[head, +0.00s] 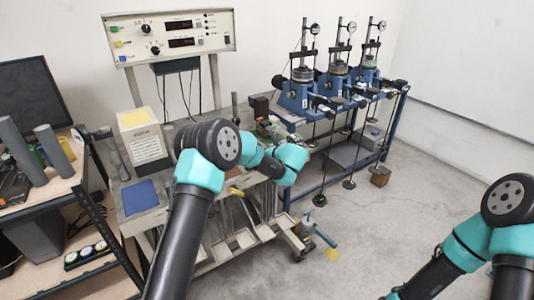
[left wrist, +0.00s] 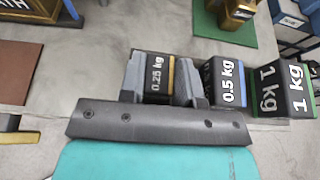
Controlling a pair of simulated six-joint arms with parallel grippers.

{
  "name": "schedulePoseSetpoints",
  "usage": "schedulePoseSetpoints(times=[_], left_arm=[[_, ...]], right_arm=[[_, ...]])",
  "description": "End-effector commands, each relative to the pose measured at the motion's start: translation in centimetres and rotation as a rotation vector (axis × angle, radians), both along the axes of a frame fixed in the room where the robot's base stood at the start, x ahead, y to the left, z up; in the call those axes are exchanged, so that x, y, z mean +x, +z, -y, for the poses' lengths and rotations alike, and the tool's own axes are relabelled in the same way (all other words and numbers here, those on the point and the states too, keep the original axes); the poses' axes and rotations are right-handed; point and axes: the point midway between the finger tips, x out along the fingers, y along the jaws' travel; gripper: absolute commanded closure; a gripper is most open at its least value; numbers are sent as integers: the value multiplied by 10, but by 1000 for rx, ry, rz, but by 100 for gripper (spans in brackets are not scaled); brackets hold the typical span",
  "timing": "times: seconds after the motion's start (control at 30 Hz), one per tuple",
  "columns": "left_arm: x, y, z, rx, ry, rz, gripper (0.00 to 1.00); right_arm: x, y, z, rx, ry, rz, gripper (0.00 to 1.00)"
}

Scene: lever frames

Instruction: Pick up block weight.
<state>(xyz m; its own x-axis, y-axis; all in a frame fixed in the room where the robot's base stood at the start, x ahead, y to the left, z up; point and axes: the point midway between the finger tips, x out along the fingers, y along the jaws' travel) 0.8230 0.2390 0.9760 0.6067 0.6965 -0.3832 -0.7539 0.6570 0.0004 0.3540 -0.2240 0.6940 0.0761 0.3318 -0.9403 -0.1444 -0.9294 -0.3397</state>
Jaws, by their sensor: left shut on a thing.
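The dark block weight marked 0.25 kg (left wrist: 158,78), with a yellow edge stripe, is between the grey fingers of my left gripper (left wrist: 157,80) in the left wrist view. The fingers are shut on its two sides. I cannot tell whether it touches the surface below. In the head view my left arm (head: 214,146) reaches over the workbench; its gripper and the small block cannot be made out there. Of my right arm (head: 508,203) only links show at the lower right; its gripper is out of view.
Close to the right of the held block stand block weights marked 0.5 kg (left wrist: 228,88) and 1 kg (left wrist: 300,90). A brown mat (left wrist: 20,70) lies at left and a green mat (left wrist: 210,25) at upper right. Blue test rigs (head: 298,100) stand behind in the head view.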

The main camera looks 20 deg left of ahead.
Motion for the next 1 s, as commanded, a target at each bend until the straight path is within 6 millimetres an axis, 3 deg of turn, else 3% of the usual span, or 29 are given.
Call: schedulePoseSetpoints(times=[0.37,0.47,0.67,1.0], left_arm=[[0,36,0,0,1,5,100],[-11,36,4,0,-1,0,100],[-43,40,13,1,-2,1,100],[-118,47,35,0,-2,1,100]], right_arm=[[0,0,0,0,0,0,31],[0,0,0,0,0,0,31],[0,0,0,0,0,0,31],[0,0,0,0,0,0,31]])
